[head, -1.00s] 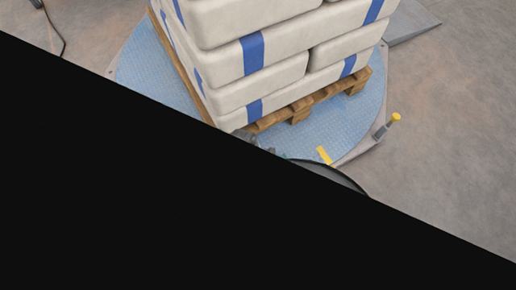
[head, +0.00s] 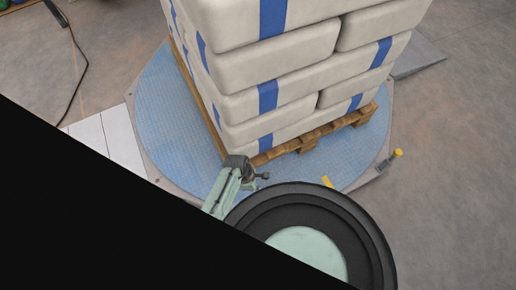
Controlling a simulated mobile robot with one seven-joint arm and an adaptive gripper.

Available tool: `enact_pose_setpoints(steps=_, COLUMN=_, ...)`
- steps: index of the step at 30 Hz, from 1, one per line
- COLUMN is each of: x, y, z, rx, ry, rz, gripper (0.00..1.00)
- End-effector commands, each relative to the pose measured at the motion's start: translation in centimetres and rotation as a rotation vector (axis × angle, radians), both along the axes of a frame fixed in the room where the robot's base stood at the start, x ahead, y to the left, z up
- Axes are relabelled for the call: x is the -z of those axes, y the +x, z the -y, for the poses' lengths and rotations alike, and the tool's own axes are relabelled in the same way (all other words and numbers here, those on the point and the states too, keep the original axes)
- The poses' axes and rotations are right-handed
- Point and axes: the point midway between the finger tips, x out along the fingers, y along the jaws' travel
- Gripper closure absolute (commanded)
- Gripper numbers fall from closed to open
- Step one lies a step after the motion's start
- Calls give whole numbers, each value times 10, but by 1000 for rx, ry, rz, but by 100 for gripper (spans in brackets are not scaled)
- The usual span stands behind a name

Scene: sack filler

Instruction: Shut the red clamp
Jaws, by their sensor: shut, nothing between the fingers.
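No red clamp is visible in the head view. I cannot make out any gripper fingers in this view either. A pale green part with a dark end (head: 236,164) and a small dark knob stands at the centre, in front of the pallet. A large black ring around a pale green disc (head: 308,252) is at the lower centre. I cannot tell what these two belong to. A large black area fills the lower left and hides everything behind it.
White sacks with blue bands (head: 270,95) are stacked on a wooden pallet (head: 305,143). The pallet stands on a round blue plate (head: 165,125). A yellow-topped handle (head: 397,153) is at the plate's right edge. A dark cable (head: 80,70) lies at left. The floor at right is clear.

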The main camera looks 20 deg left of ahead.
Motion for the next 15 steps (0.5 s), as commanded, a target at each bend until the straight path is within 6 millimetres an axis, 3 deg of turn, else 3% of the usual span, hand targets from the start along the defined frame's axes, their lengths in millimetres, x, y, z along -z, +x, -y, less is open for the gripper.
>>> enact_pose_setpoints(steps=1, x=-14, y=0, z=-1, rx=-4, ry=-2, rz=1, gripper=100)
enact_pose_setpoints(steps=6, x=-27, y=-3, z=-5, rx=-1, ry=0, rz=0, gripper=100)
enact_pose_setpoints(steps=15, x=-30, y=-3, z=-7, rx=0, ry=0, rz=0, gripper=100)
